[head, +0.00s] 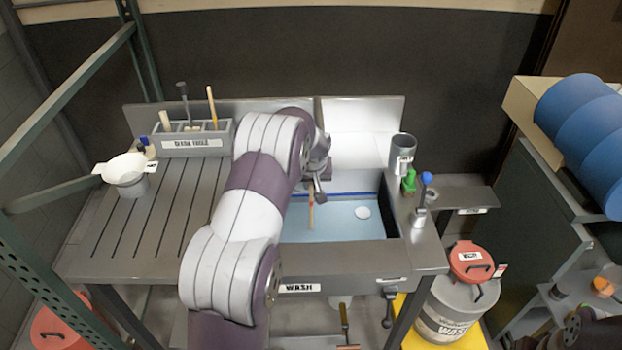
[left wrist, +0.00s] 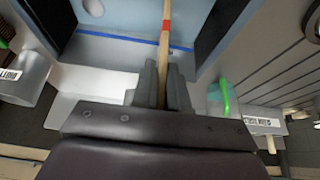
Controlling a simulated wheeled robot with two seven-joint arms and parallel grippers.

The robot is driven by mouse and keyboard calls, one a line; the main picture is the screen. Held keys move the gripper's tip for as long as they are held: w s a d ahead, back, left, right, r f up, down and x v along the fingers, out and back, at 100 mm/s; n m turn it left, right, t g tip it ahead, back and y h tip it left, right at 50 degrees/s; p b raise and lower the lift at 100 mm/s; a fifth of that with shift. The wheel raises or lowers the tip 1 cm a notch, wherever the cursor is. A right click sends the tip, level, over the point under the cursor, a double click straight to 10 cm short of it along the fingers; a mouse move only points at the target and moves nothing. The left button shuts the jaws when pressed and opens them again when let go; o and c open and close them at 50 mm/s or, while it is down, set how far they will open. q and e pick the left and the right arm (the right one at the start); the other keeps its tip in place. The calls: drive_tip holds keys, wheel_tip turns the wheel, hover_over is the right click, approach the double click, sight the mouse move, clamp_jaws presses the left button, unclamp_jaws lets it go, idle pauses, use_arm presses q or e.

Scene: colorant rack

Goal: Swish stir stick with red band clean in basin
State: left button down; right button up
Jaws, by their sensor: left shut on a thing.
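My left gripper (head: 317,186) is over the back of the wash basin (head: 335,256), partly hidden by my arm. It is shut on the wooden stir stick (head: 310,215), which points down into the basin. In the left wrist view the stick (left wrist: 166,48) passes between the gripper fingers (left wrist: 162,85), and its red band (left wrist: 166,25) shows beyond the fingertips. The basin holds pale blue water (head: 335,226), and a blue line runs along its back wall. I cannot tell whether the stick's lower end is under the water. My right gripper is not in view.
A white round thing (head: 362,213) lies in the basin. A grey rack (head: 193,146) with upright sticks stands back left, near a white-topped pot (head: 126,171).

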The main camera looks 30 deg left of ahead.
sight(311, 202)
use_arm(q)
wheel_tip(311, 202, down, 6)
drive_tip(key=b, duration=0.4)
drive_tip(key=shift+s+d, duration=0.1)
drive_tip(key=shift+f+b, duration=0.6)
drive_tip(key=shift+f, duration=0.2)
